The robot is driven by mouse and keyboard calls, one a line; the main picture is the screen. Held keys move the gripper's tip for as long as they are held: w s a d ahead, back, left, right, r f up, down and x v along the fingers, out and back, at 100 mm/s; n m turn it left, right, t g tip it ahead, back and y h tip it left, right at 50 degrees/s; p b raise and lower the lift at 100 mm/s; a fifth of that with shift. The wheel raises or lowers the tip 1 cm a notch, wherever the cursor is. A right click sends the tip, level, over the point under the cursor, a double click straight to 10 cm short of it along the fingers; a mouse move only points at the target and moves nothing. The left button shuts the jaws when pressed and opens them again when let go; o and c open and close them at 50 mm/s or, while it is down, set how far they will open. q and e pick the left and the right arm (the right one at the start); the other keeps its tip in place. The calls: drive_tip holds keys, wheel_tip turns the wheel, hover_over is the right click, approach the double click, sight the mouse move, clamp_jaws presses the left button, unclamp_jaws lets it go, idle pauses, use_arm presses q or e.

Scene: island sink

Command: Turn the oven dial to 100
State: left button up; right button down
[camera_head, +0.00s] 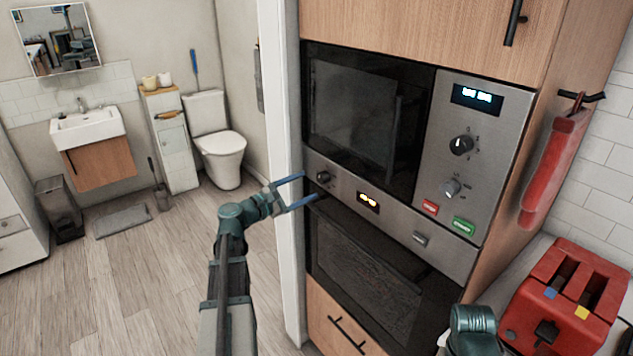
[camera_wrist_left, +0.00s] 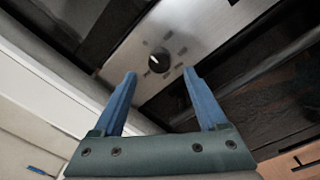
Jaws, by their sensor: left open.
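The oven dial (camera_head: 323,177) is a dark round knob at the left end of the steel oven panel (camera_head: 395,230). In the left wrist view the dial (camera_wrist_left: 159,60) has a light pointer mark and marks around it, too small to read. My left gripper (camera_head: 310,186) is open and empty, with its blue fingers pointing at the dial. In the left wrist view the left gripper's fingertips (camera_wrist_left: 160,72) are spread to either side of the dial, and I see no contact. My right gripper is out of view; only part of that arm shows at the lower right.
A lit display (camera_head: 368,201) and a button (camera_head: 420,239) are on the oven panel. The microwave (camera_head: 365,115) above has its own dials. A white wall edge (camera_head: 288,180) stands just left of the oven. A red toaster (camera_head: 565,298) is on the right counter. The left floor is open.

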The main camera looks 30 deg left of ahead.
sight(320, 179)
use_arm(q)
drive_tip(key=shift+x, duration=2.6)
clamp_jaws()
